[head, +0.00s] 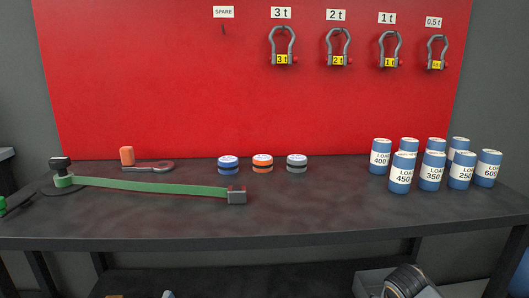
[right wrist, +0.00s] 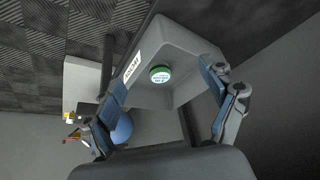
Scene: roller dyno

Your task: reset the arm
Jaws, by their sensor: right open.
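My right gripper (right wrist: 162,82) is open in the right wrist view, its blue-padded fingers spread wide and nothing between them. A round green-rimmed button (right wrist: 160,74) with a pale face shows beyond the gap between the fingers, set in a grey housing (right wrist: 185,45). A white label (right wrist: 133,65) with dark lettering is on the housing, too small to read surely. I cannot tell how far the fingers are from the button. In the head view a green bar (head: 150,186) lies along the bench, from a black knob (head: 60,164) to a grey block (head: 237,196).
The dark bench (head: 300,215) also holds an orange-handled tool (head: 127,156), three small round pucks (head: 262,162) and several blue load cans (head: 402,172). Shackles (head: 283,46) hang on the red board (head: 150,90). The bench's front middle is clear.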

